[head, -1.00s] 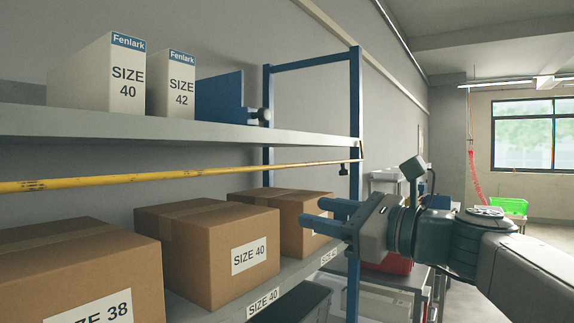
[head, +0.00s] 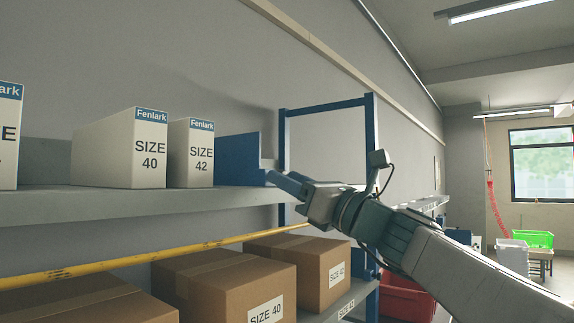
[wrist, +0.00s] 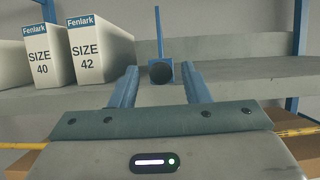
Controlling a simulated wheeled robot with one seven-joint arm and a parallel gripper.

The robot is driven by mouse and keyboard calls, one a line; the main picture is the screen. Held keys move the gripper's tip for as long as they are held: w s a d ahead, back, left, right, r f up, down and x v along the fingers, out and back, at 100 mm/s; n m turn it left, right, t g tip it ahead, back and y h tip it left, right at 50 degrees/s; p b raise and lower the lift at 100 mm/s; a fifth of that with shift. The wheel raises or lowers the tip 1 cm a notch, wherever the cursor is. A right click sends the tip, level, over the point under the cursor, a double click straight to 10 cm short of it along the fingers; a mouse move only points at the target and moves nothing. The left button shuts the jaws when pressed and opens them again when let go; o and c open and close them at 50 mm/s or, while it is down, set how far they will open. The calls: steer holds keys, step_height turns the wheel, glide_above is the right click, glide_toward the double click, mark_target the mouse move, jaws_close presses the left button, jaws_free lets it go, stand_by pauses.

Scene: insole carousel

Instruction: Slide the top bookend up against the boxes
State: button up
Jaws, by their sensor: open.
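The top bookend (head: 238,160) is a blue upright plate on the top shelf, right of the white boxes. The wrist view shows a gap between the SIZE 42 box (wrist: 98,52) and the bookend. My gripper (wrist: 158,76) is open, one finger each side of the knob in that view; contact cannot be told.
The top shelf (head: 120,204) has bare surface right of the bookend. A yellow bar (head: 150,258) runs below its front edge. Cardboard boxes (head: 222,287) stand on the lower shelf. A blue frame post (head: 371,145) rises at the shelf's right end.

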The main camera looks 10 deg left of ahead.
steer(key=shift+p+x, duration=0.3)
steer(key=shift+x, duration=1)
